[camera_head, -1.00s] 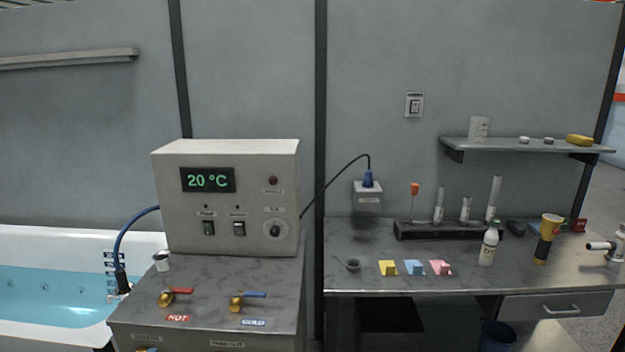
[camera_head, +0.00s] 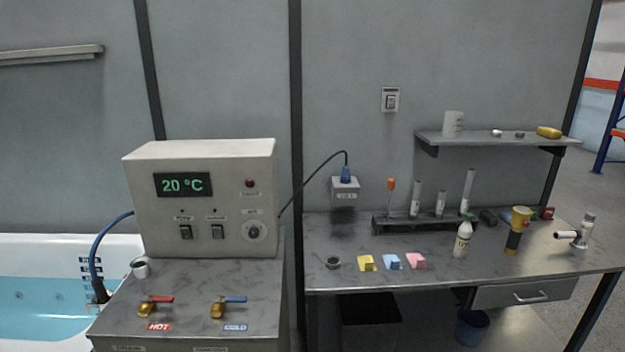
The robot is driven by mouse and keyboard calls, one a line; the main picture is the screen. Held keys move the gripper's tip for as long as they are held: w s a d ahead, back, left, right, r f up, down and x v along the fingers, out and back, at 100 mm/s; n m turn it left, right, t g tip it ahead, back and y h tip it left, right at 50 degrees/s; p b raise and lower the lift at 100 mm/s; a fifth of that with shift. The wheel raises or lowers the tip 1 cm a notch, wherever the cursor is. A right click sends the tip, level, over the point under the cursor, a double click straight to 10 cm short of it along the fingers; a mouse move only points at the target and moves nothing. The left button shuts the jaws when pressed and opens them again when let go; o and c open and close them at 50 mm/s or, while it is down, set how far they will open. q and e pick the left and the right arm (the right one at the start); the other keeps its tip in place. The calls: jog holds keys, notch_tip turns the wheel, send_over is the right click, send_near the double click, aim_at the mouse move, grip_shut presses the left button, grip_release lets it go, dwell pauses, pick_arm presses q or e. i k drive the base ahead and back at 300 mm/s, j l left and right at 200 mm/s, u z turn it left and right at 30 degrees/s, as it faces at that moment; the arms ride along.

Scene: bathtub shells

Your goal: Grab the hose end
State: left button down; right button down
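A blue hose (camera_head: 97,247) curves down from the left side of the white control box to the tub's rim. Its lower end, a dark fitting (camera_head: 100,291), sits at the right edge of the bathtub, beside the metal cabinet. Whether that fitting is plugged into something is too small to tell. Neither of my grippers shows in the view.
The control box (camera_head: 205,215) reads 20 °C and stands on a cabinet with a red-handled tap (camera_head: 155,304) and a blue-handled tap (camera_head: 226,306). The bathtub (camera_head: 40,245) holds water at left. A workbench (camera_head: 420,279) with bottles and tubes stands at right.

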aim_at(102, 294)
jog(key=u, duration=1.55)
jog(key=i+j, duration=0.85)
jog(key=j, duration=0.2)
